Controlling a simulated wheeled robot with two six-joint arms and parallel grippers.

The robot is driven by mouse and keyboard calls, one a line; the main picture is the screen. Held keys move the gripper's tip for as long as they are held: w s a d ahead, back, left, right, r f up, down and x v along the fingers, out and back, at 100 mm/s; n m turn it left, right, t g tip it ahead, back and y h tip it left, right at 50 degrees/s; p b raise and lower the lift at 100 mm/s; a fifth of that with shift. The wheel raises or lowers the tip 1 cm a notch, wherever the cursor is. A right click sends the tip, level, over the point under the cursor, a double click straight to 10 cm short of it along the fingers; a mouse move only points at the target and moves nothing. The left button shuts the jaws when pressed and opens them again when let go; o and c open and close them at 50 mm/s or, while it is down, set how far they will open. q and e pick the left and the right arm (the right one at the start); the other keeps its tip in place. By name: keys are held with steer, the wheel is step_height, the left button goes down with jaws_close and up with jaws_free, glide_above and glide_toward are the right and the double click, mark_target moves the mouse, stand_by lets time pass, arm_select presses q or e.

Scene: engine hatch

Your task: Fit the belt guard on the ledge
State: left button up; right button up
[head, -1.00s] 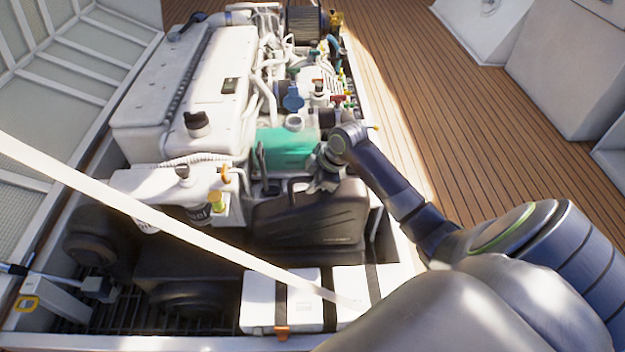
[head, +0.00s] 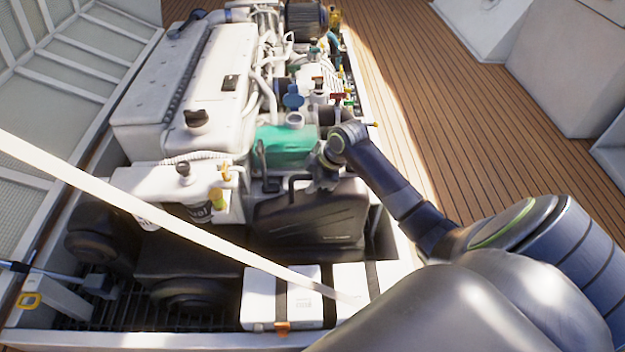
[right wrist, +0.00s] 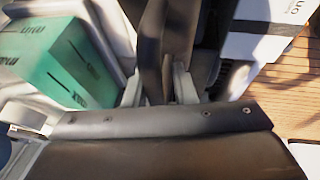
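The belt guard (head: 312,220) is a black, box-like cover with a raised handle on its top edge. In the head view it stands in the bay in front of the green block (head: 285,146). My right gripper (head: 320,179) is at the guard's top. In the right wrist view its two grey fingers (right wrist: 158,88) lie on either side of a dark bar, apparently the guard's handle, and look closed on it. The guard's dark riveted edge (right wrist: 160,122) fills the lower part there. The ledge and the guard's underside are hidden. My left gripper is out of view.
The white engine (head: 185,95) fills the bay behind. White battery boxes (head: 283,300) with dark straps stand in front of the guard. A pale bar (head: 130,205) crosses the near view diagonally. Wooden deck (head: 455,130) lies open to the right.

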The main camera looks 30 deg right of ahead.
steer(key=o, duration=0.3)
steer(key=shift+s+f, duration=0.1)
steer(key=p+v, duration=0.6)
steer(key=v, duration=1.1)
steer(key=shift+r, duration=0.3)
